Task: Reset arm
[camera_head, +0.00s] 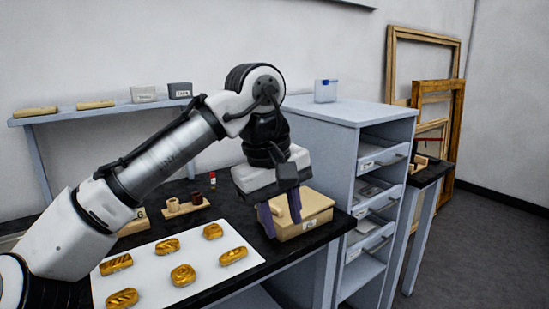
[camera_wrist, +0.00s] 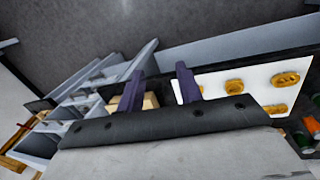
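My gripper (camera_head: 280,213) is raised over the right end of the black-topped bench, in front of a tan box (camera_head: 312,212). Its two purple fingers point down and stand apart, with nothing seen between them. The fingers also show apart in the wrist view (camera_wrist: 160,84), with part of the tan box (camera_wrist: 150,101) behind them. My arm reaches in from the left, above the white board (camera_head: 206,262). Several gilt fragments (camera_head: 182,274) lie on that board, and some show at the right of the wrist view (camera_wrist: 234,87).
A grey drawer cabinet (camera_head: 330,113) stands right of the bench, with a blue-lidded container (camera_head: 325,91) on top. A wall shelf (camera_head: 70,115) is behind my arm. Wooden holders (camera_head: 186,207) sit at the bench's back. Frames (camera_head: 437,95) lean at the right wall. Floor (camera_head: 470,250) at right is clear.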

